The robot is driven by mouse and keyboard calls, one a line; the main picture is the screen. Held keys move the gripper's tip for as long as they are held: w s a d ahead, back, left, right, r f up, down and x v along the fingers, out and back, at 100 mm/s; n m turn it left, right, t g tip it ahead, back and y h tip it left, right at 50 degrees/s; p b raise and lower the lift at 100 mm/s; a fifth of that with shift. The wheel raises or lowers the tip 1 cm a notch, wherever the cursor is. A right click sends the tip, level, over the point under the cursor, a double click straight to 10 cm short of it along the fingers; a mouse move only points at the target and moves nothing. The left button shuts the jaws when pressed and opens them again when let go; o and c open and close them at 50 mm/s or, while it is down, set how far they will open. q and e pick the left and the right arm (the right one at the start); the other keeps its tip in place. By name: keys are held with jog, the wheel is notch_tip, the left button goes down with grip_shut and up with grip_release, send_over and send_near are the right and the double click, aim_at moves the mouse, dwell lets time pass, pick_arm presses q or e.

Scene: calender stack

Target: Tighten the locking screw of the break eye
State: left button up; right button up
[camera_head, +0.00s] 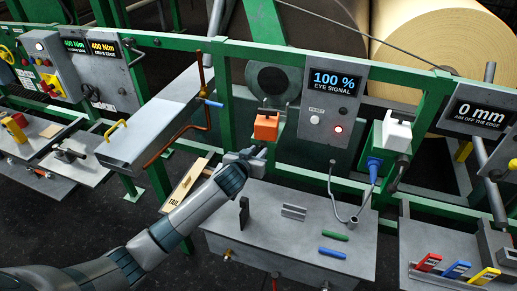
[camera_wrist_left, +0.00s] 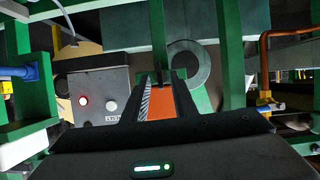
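The orange housing (camera_head: 266,127), which I take for the break eye, sits on the green rail left of the eye-signal panel (camera_head: 334,108). The panel reads 100 %, with a red light lit. My left gripper (camera_head: 256,151) is just below the housing, pointing up at it. In the left wrist view an orange surface (camera_wrist_left: 162,107) shows between the two fingers (camera_wrist_left: 160,84). A small dark part (camera_wrist_left: 158,79) shows at the fingertips; I cannot tell whether it is the locking screw or whether the fingers grip it. My right gripper is out of view.
Below stands a grey table (camera_head: 220,243) with a black plate, a metal bracket, and green and blue markers. A white box (camera_head: 397,135) with a blue connector is on the rail at right. An orange-brown bent pipe (camera_head: 178,140) is left of my gripper.

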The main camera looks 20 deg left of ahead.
pick_arm(q)
jog(key=shift+w+f, duration=0.3)
jog(key=shift+w, duration=0.3)
grip_shut()
jog(key=shift+d, duration=0.1)
